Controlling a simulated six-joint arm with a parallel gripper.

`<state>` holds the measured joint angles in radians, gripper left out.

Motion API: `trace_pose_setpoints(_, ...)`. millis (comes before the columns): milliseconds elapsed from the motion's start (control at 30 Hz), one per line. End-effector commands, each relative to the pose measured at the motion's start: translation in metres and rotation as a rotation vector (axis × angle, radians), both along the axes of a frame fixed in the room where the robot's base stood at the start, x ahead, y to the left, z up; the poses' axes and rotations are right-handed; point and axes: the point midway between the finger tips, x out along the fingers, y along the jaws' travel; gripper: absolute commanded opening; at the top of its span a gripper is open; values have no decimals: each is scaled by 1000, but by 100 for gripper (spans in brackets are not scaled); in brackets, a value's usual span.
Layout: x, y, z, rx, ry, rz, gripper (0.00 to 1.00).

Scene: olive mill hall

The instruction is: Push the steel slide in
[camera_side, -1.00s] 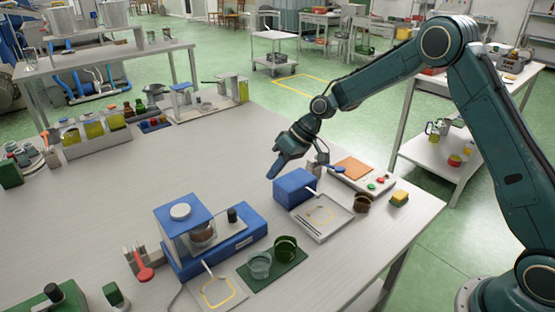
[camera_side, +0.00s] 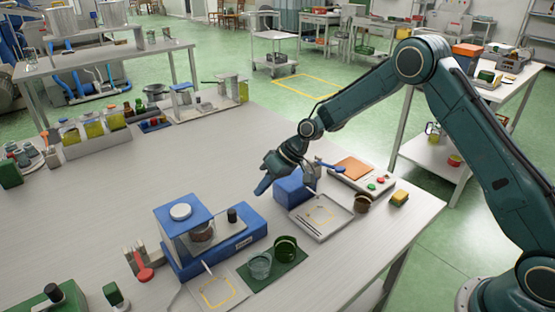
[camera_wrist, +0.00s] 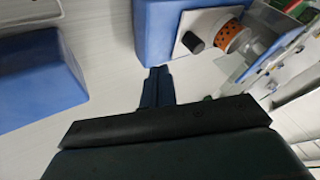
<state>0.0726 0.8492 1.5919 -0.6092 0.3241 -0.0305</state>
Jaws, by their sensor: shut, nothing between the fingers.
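I cannot make out a steel slide for certain in either view. A blue machine (camera_side: 226,246) with a clear-sided housing, a white round cap (camera_side: 180,211) and a black knob (camera_side: 232,215) stands at the front middle of the table. It also shows at the top of the wrist view (camera_wrist: 152,30), with its black knob (camera_wrist: 193,42) beside an orange-brown round part (camera_wrist: 228,38). My gripper (camera_side: 259,192) is shut and empty, tilted down above the table between the blue machine and a blue box (camera_side: 289,189). Its fingertips (camera_wrist: 160,74) point toward the blue machine in the wrist view.
The table's left middle is clear.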

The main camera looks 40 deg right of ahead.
Motion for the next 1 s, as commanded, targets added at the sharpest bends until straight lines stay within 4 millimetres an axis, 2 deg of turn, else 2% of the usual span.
trace_pose_setpoints(233, 11, 20, -31, 0, 0, 2, 0)
trace_pose_setpoints(400, 6, 43, -29, 0, 0, 2, 0)
trace_pose_setpoints(600, 5, 56, -29, 0, -1, 1, 0)
trace_pose_setpoints(1000, 4, 58, -28, 0, -1, 0, 0)
